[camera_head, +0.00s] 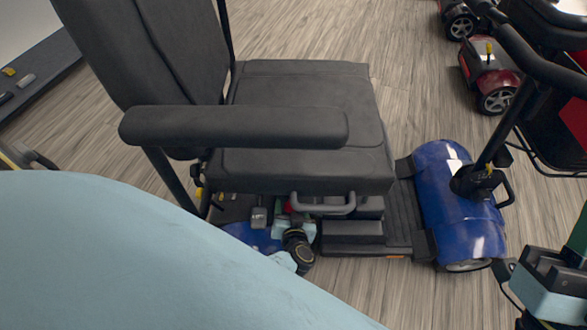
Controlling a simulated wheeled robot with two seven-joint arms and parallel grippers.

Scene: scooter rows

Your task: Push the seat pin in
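The blue scooter's black seat (300,110) is upright, with its armrest (235,127) towards me. A grey curved handle (323,206) shows under the seat's front edge. A small red part (288,207) shows beside that handle; I cannot tell whether it is the seat pin. My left arm, light blue, fills the lower left. Its black wrist end reaches in under the seat beside the red part, and its fingertips are hidden or too small to make out. My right gripper (548,272) is at the lower right edge, partly cut off, apart from the seat.
The scooter's blue front cover (458,205) and black footboard (398,215) lie right of the seat. A red scooter (490,75) stands at the upper right, and dark handlebars (535,60) cross the right side. Wood floor (310,30) is clear behind the seat.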

